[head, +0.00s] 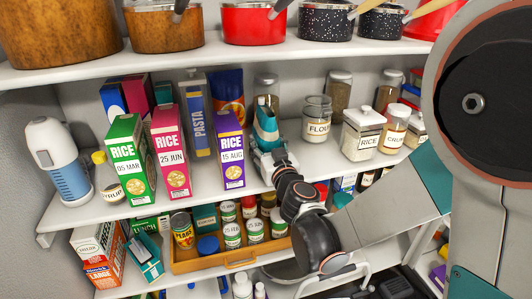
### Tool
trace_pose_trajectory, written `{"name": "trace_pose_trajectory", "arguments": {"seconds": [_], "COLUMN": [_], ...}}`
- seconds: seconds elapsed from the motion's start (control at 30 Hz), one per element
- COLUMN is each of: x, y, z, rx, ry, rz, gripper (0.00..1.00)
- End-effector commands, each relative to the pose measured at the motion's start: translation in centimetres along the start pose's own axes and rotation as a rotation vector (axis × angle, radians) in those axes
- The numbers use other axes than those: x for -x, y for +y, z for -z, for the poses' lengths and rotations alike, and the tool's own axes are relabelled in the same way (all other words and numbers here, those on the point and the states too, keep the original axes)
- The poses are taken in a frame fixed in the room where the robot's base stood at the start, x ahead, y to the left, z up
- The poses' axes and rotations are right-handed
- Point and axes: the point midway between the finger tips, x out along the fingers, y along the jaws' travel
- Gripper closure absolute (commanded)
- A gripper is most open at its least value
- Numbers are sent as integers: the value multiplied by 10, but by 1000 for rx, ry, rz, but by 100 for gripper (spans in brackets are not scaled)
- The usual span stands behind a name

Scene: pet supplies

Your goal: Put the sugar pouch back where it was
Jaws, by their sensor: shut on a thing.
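A teal pouch (266,124), which I take for the sugar pouch though its label cannot be read, is at the middle shelf (290,193), right of the purple rice box (230,150). My gripper (267,143) reaches in from the lower right and is shut on the pouch's lower part. The pouch stands roughly upright, tilted slightly. The gripper hides its base, so I cannot tell whether it touches the shelf.
Green (130,165) and pink (171,150) rice boxes stand left of the purple one. A flour jar (317,119) and a rice jar (362,133) stand to the right. Pots line the shelf above. A wooden tray of jars (242,264) is below. Bare shelf lies between my gripper and the flour jar.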

Motion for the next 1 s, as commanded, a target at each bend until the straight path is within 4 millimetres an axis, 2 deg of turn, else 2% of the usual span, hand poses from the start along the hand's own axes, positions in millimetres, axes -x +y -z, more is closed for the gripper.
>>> {"name": "trace_pose_trajectory", "arguments": {"seconds": [0.07,0.47,0.5,0.57,1.0], "x": [0,0,0,0,0], "y": [0,0,0,0,0], "z": [-9,-12,-11,-10,-6], "rx": [0,1,1,1,0], "ry": [0,0,0,0,0], "rz": [0,0,0,0,0], "gripper": [78,78,40,30,30]}}
